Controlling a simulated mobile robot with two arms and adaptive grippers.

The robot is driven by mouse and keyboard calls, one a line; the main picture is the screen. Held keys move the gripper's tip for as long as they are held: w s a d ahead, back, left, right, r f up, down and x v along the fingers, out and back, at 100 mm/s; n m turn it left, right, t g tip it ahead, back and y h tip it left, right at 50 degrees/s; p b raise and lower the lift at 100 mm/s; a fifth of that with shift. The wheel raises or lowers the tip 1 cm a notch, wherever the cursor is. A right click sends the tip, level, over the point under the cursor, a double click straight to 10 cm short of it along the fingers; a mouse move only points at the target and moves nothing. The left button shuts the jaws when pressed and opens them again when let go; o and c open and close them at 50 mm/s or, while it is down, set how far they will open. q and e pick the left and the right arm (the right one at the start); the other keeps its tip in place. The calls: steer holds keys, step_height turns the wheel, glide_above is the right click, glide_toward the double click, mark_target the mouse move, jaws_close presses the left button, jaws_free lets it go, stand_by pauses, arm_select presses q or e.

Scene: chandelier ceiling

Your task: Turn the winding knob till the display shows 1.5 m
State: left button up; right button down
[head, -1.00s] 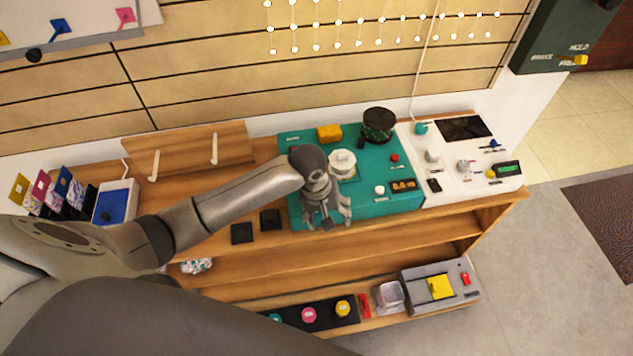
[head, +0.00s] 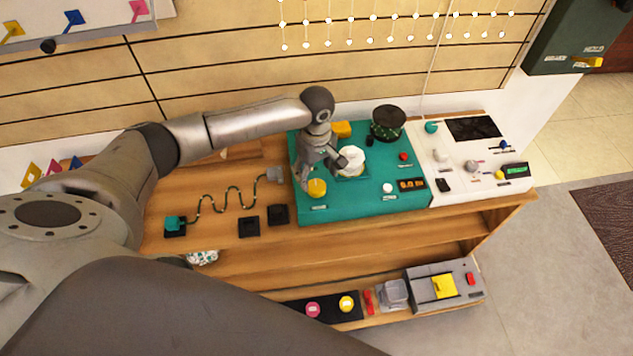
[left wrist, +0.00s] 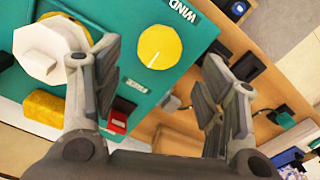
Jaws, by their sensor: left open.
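The yellow round winding knob (head: 317,188) is on the left front of the teal panel (head: 345,208). In the left wrist view the knob (left wrist: 160,47) has a white pointer line and lies beside a WIND label. My left gripper (head: 321,172) is open and empty, just behind and above the knob. In the left wrist view its fingers (left wrist: 160,70) are spread, with the knob showing between and beyond them. A small dark display with orange marks (head: 412,184) is on the teal panel; its reading is too small to tell. My right gripper is not in view.
A white spool (head: 352,160) stands right of my left gripper, close to one finger. A yellow block (head: 342,129) and a dark green-patterned drum (head: 388,122) are behind. A white panel (head: 460,190) adjoins on the right. A wavy cord (head: 232,197) lies left on the wooden bench.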

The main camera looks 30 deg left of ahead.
mark_target(316, 186)
arm_select(q)
step_height(316, 186, down, 5)
steer(key=shift+f, duration=0.1)
stand_by(0.3)
